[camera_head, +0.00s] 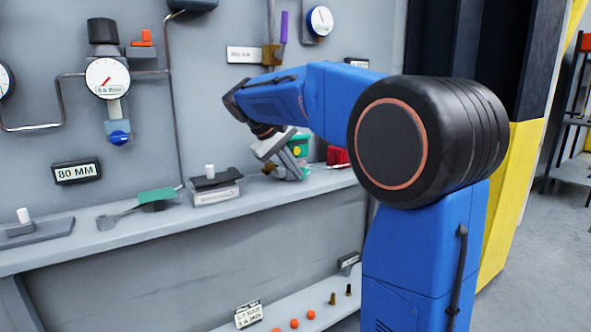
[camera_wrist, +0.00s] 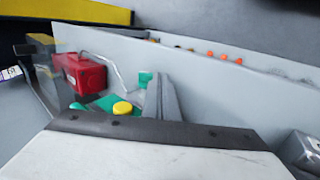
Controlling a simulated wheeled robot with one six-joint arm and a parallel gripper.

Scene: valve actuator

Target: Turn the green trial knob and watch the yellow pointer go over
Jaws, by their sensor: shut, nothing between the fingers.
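A green part (camera_head: 301,143) with a small yellow piece (camera_head: 297,151) on it stands on the grey shelf, partly behind my gripper in the head view. In the wrist view the green body (camera_wrist: 100,103) and the yellow round piece (camera_wrist: 122,108) show beyond the gripper's edge. A small green knob-like piece (camera_wrist: 145,77) stands just beside my fingers. My gripper (camera_wrist: 160,80) is shut and empty, with its fingers close to that piece. I cannot tell whether they touch. No clear pointer direction can be made out.
A red box (camera_wrist: 80,73) stands close to the green body. Gauges and pipes cover the wall panel behind. Orange balls (camera_head: 294,323) lie on the lower ledge.

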